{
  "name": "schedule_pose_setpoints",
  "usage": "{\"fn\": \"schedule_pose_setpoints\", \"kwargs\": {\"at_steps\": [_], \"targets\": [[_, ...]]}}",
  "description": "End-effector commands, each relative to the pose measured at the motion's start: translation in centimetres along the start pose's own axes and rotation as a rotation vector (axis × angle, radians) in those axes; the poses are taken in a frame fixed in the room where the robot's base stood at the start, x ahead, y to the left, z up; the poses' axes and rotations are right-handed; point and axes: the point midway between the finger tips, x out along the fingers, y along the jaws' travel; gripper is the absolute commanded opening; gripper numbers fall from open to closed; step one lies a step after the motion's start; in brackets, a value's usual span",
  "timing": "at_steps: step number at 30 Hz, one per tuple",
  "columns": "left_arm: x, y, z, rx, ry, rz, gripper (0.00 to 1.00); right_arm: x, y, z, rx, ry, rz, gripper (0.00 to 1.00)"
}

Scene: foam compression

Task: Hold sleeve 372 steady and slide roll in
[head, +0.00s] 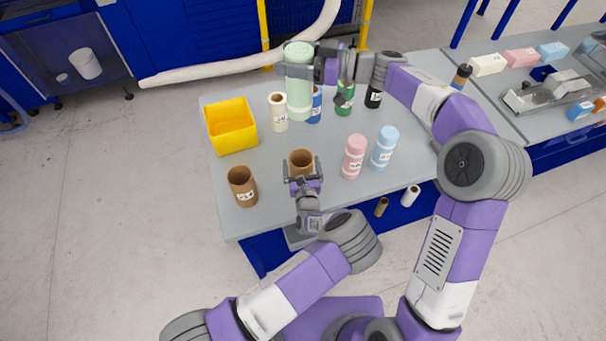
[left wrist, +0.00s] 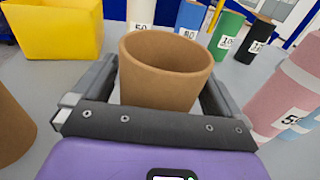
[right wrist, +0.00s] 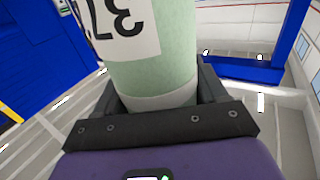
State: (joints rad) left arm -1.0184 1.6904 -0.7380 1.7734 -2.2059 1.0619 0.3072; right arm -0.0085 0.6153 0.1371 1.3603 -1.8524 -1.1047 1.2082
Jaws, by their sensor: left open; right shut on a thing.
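An upright, hollow brown sleeve (head: 301,157) stands on the grey table; it also shows in the left wrist view (left wrist: 165,75), with no label visible on the side facing me. My left gripper (head: 302,172) is open, with its fingers on either side of this sleeve. My right gripper (head: 312,70) is shut on a light green roll (head: 299,97) at the far side of the table. The right wrist view shows this roll (right wrist: 155,75) with a white band and an inverted label showing 37 and a partly cut-off digit. A second brown sleeve (head: 242,187), labelled, stands to the left.
A yellow bin (head: 230,126) stands at the table's left. A cream roll (head: 277,112), a blue roll (head: 315,104), a dark green roll (head: 345,98) and a black roll (head: 374,96) stand at the back. Pink (head: 353,157) and light blue (head: 384,148) rolls stand right of the sleeve.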

Motion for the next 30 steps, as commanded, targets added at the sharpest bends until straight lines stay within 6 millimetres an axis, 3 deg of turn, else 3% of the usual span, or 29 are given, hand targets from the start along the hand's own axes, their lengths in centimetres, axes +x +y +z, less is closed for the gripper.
{"fn": "schedule_pose_setpoints", "kwargs": {"at_steps": [11,19,22,26,30], "targets": [[0.5,0.0,0.0,0.0,0.0,0.0,0.98,0.0,0.0,0.0,0.0,0.0,0.0,0.25],[0.5,0.0,0.0,0.0,0.0,0.0,0.57,0.0,0.0,0.0,0.0,0.0,0.0,0.25],[0.5,0.0,0.0,-0.001,0.0,0.0,0.55,0.0,0.0,0.2,0.001,0.0,-0.001,0.25],[0.5,0.0,0.0,-0.001,0.0,0.0,0.55,0.0,0.3,2.6,0.007,-0.007,-0.008,0.25],[0.5,0.0,0.0,-0.001,0.0,0.0,0.55,-0.1,0.4,7.3,0.009,-0.011,-0.026,0.25]]}}
